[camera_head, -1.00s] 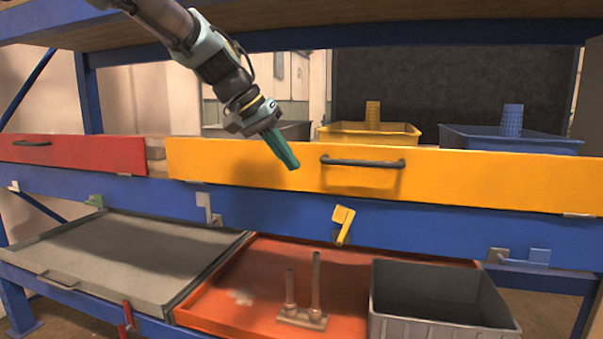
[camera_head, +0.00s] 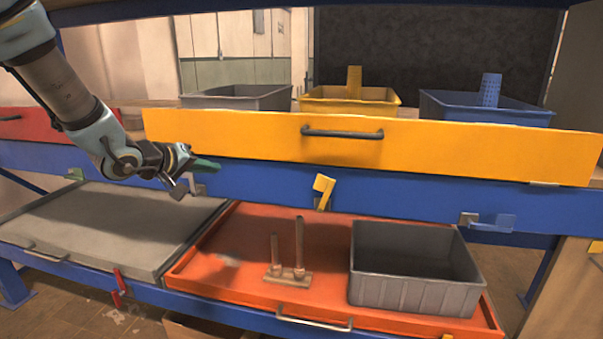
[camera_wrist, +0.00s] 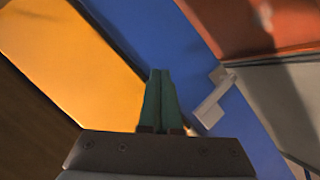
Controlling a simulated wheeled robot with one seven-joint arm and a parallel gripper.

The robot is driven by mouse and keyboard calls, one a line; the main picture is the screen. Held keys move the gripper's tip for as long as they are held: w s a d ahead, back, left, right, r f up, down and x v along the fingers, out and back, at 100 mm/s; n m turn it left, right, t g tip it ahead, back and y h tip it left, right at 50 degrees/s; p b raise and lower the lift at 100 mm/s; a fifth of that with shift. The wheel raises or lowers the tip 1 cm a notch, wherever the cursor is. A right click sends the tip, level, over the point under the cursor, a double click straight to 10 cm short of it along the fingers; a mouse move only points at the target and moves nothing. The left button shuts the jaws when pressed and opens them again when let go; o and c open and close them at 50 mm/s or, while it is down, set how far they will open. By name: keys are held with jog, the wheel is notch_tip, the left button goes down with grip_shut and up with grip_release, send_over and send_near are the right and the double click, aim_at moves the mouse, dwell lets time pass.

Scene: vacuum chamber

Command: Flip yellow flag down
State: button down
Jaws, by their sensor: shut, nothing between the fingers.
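The yellow flag (camera_head: 323,190) is a small bent tab on the blue shelf beam (camera_head: 405,197), below the handle of the yellow drawer. Its wide end is at the top and its narrow end points down. In the wrist view the fingers (camera_wrist: 161,76) are together, over the blue beam. The yellow flag does not show in the wrist view.
A grey flag (camera_wrist: 213,100) is on the beam close to my fingers. The yellow drawer (camera_head: 440,145) with a dark handle (camera_head: 342,132) is above. A blue flag (camera_head: 492,222) is farther right. The orange tray (camera_head: 230,255) below holds a grey bin (camera_head: 415,280).

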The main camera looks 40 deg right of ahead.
jog(key=s+d+r+g+h, duration=0.1)
jog(key=s+r+g+h, duration=0.1)
jog(key=s+g, duration=0.5)
jog(key=s+h+p, duration=0.1)
jog(key=s, duration=0.4)
jog(key=shift+d, duration=0.35)
jog(key=shift+s+d, duration=0.1)
jog(key=p+x, duration=0.1)
jog(key=x, duration=0.8)
jog(key=shift+s+d+p, duration=0.15)
jog(key=shift+d+p, duration=0.2)
jog(key=shift+p, duration=0.05)
jog(key=shift+s+d+f+p, duration=0.35)
jog(key=shift+s+d, duration=0.35)
jog(key=shift+s, duration=0.25)
jog(key=shift+s+d+f, duration=0.35)
jog(key=shift+s+d, duration=0.05)
jog(key=shift+s, duration=0.2)
jog(key=shift+s+d+r, duration=0.1)
